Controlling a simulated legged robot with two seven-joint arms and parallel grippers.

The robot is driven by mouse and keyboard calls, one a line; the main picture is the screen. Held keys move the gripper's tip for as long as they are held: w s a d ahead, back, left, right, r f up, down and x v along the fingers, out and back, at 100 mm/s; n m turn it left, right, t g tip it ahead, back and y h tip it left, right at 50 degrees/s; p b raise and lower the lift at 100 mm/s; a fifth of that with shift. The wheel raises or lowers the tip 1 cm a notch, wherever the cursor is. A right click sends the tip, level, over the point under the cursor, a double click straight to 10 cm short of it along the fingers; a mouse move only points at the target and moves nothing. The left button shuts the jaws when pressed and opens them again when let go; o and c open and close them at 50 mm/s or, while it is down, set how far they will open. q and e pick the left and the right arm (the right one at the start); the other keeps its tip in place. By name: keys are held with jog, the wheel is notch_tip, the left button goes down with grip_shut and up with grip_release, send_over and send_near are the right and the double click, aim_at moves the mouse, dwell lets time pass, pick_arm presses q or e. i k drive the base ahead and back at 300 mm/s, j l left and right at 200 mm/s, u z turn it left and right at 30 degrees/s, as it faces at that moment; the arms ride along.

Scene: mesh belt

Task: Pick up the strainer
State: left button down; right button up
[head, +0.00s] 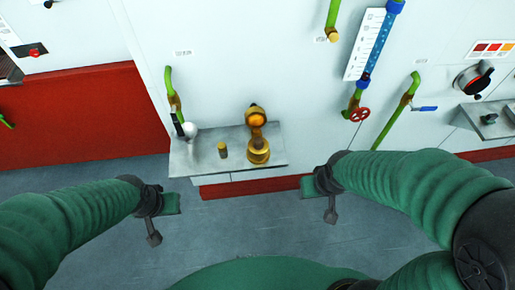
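A brass fitting (258,154) stands on the grey shelf, with a round opening (257,117) with an orange inside at its top back. A small dull-yellow cylinder (223,150) stands upright on the shelf to its left. I cannot tell for sure which of these is the strainer; no mesh can be made out. My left gripper (166,222) is in front of the shelf's left end, its two fingers spread and empty. My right gripper (318,203) is in front and to the right of the shelf, also spread and empty. Neither touches anything.
The grey shelf (200,165) juts from the white wall above a red band. A white ball-like part (190,131) and a green pipe (169,85) stand at its left. A red valve wheel (359,115) and more green pipes are at the right. The floor before the shelf is clear.

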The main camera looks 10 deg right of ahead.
aim_at(259, 141)
jog(key=i+j, duration=0.2)
jog(key=j, duration=0.2)
jog(key=i+j+z, duration=0.1)
jog(key=i+j, duration=0.3)
jog(key=j, duration=0.35)
